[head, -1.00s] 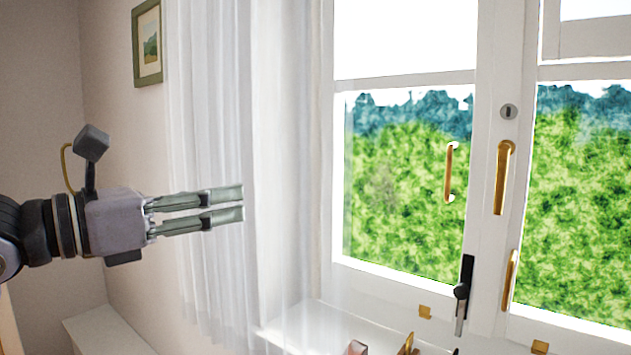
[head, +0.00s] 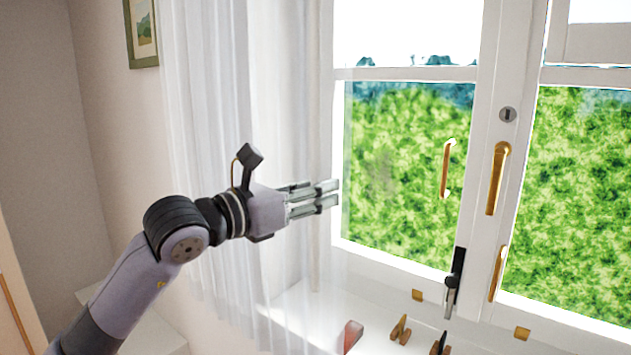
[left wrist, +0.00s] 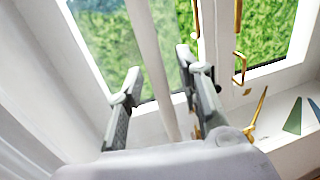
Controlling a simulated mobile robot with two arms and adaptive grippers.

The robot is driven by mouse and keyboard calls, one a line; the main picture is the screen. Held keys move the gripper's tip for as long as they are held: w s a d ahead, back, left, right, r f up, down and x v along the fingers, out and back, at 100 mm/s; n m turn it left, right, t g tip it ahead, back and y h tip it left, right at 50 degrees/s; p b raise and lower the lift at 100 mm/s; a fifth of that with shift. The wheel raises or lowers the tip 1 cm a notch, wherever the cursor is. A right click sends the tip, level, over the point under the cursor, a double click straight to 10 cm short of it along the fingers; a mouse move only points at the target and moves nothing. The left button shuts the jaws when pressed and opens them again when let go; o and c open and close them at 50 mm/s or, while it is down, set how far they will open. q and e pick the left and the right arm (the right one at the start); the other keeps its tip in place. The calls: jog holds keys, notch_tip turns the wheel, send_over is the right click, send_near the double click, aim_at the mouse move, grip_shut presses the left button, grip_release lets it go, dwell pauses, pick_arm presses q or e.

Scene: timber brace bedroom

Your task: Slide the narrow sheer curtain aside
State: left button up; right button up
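The narrow sheer curtain (head: 215,100) hangs at the left of the window, pale and translucent, with its right part reaching over the left pane's edge. My left gripper (head: 327,196) is in front of the curtain, its fingertips near the curtain's right edge and the left window frame. In the left wrist view the two fingers (left wrist: 160,82) are spread apart. A pale upright band (left wrist: 153,60), which looks like the curtain's edge, runs between them in the picture. I cannot tell whether either finger touches it. My right gripper is not in view.
The window (head: 405,190) has white frames and brass handles (head: 497,178). A black-and-silver latch (head: 454,280) sits low on the frame. Small objects (head: 400,328) stand on the sill (head: 295,305). A framed picture (head: 142,32) hangs on the left wall.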

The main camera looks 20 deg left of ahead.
pick_arm(q)
jog(key=shift+c, duration=0.5)
grip_shut()
dwell(0.5)
